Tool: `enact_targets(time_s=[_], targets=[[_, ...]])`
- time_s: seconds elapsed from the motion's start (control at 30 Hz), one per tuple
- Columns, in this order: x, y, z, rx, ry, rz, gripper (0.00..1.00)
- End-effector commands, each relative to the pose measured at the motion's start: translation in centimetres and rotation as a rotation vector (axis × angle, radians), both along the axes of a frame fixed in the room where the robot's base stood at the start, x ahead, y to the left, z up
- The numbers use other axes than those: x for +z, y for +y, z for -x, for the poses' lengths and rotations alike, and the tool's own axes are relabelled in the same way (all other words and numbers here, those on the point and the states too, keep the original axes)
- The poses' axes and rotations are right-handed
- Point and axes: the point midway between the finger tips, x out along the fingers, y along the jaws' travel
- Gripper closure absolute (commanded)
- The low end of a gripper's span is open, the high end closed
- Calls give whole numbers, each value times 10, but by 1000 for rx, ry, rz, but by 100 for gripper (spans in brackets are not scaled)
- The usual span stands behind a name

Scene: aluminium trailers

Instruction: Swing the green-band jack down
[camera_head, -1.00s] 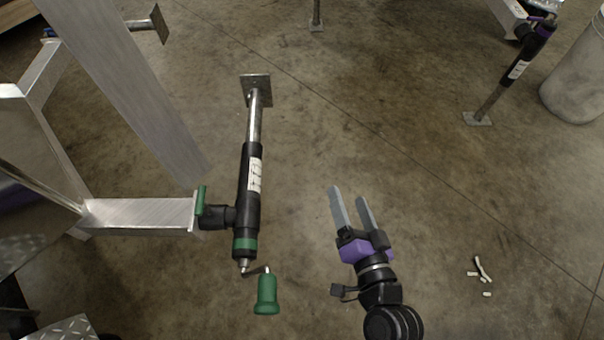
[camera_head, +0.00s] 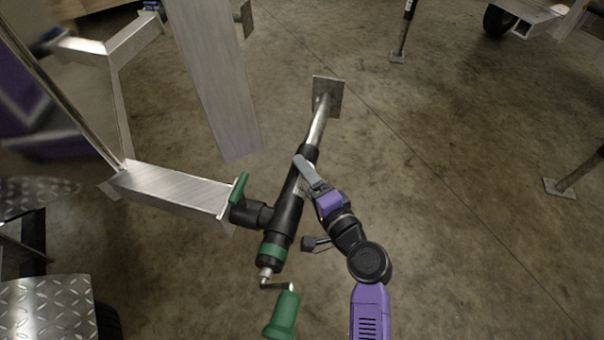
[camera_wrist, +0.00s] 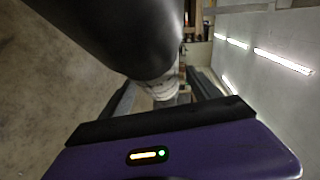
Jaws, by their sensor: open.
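The green-band jack (camera_head: 287,217) is a black tube with a green band (camera_head: 272,252), a steel leg and a square foot plate (camera_head: 328,97) at the far end. A crank with a green handle (camera_head: 283,315) is at its near end. A black pivot with a green lever (camera_head: 239,190) joins it to the aluminium trailer beam (camera_head: 173,189). My gripper (camera_head: 302,168) is open at the tube's right side, by its upper half. One finger shows clearly; the other is mostly hidden. In the wrist view, the black tube (camera_wrist: 125,35) looms close above the jaws (camera_wrist: 162,100); contact cannot be told.
A slanted aluminium beam (camera_head: 212,80) stands left of the foot plate. Tread-plate steps (camera_head: 45,310) are at lower left. Other jack legs (camera_head: 402,45) stand at the back and right (camera_head: 575,175). The concrete floor right of the jack is clear.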

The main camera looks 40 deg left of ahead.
Motion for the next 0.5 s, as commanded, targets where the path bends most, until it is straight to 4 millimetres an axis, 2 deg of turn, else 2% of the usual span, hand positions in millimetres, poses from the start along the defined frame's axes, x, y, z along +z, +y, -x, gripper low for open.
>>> enact_targets(time_s=[0.2,0.5], targets=[[-4,16,-8,-2,0,0,28],[-3,17,-8,-2,-1,1,30]])
